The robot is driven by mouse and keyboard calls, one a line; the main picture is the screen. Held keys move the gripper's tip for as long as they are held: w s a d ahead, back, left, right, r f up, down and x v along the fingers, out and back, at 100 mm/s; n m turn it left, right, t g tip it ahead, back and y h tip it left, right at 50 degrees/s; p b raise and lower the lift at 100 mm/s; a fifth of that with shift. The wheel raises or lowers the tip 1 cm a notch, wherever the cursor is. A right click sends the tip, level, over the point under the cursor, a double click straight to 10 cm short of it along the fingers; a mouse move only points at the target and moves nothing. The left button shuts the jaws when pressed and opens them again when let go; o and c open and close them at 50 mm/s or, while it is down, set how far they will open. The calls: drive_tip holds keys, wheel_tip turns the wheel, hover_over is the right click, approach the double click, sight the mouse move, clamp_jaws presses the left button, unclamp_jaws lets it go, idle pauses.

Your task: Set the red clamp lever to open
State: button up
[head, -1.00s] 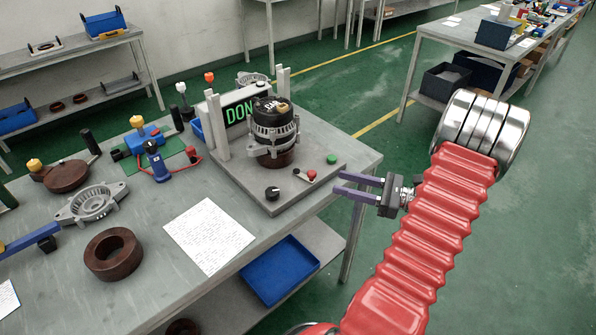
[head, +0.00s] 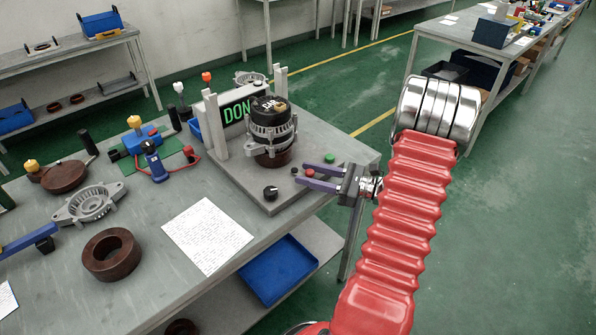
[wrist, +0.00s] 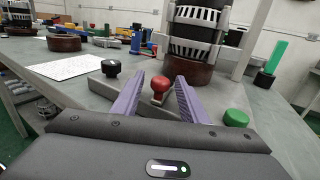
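The red clamp lever (head: 309,172) is on the front right part of the grey fixture plate (head: 240,185). Its round red knob (wrist: 160,86) shows in the wrist view between my two purple fingers, with gaps on both sides. My gripper (head: 301,173) is open around the knob, reaching in from the right; its fingers (wrist: 158,80) do not visibly touch it. The lever's arm is mostly hidden by the knob and fingers. An alternator (head: 270,130) stands on a brown ring on the plate, just behind the lever.
A green button (head: 329,158) sits close to my gripper on the plate's right side. A black knob (head: 270,192) is at the front corner. A display (head: 237,112) with green letters stands behind the alternator. A white sheet (head: 207,236) lies on the bench left of the plate.

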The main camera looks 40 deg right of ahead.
sight(298, 171)
drive_tip(key=shift+x, duration=1.9)
drive_tip(key=shift+c, duration=0.2)
clamp_jaws()
